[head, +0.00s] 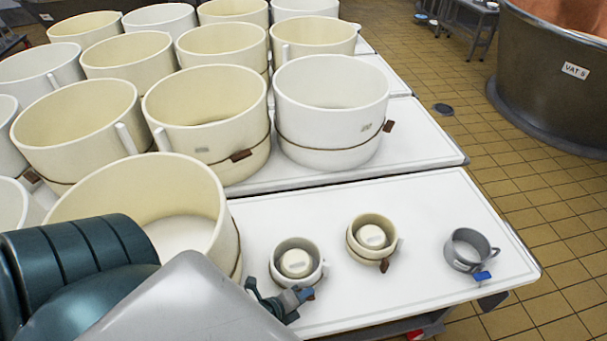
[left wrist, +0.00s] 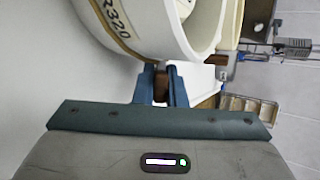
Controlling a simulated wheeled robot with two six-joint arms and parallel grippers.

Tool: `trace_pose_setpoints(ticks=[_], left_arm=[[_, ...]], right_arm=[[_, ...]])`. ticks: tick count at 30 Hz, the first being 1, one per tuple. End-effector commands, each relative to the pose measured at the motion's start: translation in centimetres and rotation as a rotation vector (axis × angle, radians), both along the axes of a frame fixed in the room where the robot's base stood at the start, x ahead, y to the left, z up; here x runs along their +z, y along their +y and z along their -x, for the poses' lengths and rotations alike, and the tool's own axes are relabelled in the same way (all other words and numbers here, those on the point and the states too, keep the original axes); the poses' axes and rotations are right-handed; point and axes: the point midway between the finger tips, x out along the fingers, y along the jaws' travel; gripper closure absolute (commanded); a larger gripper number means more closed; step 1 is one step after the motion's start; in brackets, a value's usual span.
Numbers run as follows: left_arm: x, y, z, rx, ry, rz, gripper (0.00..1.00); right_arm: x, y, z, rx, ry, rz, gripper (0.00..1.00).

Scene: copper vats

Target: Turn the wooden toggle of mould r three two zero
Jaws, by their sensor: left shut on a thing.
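The small white mould (head: 319,274) stands on the front white table, a round block inside it. In the left wrist view the mould (left wrist: 165,35) bears the label R320, with a cord around it. My left gripper (head: 298,294) is at the near side of this mould. In the left wrist view my left gripper (left wrist: 160,76) is shut on the brown wooden toggle (left wrist: 160,88), one blue finger on each side. The fingers hide much of the toggle. My right gripper is not in view.
A small cream mould (head: 385,247) with its own toggle stands just right. A grey cup (head: 462,250) with a blue tag is farther right on the table (head: 420,205). Large moulds (head: 332,100) crowd behind and left. A vat (head: 540,75) stands at the far right.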

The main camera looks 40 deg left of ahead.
Motion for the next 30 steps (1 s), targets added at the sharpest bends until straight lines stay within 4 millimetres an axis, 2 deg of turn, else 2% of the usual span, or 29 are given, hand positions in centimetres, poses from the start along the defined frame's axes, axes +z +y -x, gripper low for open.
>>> trace_pose_setpoints(ticks=[14,15,18,26,30], left_arm=[[0.0,0.0,0.0,0.000,-0.001,0.001,1.00],[0.0,0.0,0.0,0.000,-0.001,0.001,0.83],[0.0,0.0,0.0,0.000,-0.001,0.000,0.67],[0.0,0.0,0.0,0.000,-0.002,0.001,0.67],[1.0,0.0,0.0,-0.001,-0.003,0.000,0.67]], right_arm=[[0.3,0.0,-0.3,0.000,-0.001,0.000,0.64],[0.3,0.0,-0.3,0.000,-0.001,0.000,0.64],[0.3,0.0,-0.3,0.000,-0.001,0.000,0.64],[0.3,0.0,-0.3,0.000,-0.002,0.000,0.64],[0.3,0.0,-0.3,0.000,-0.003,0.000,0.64]])
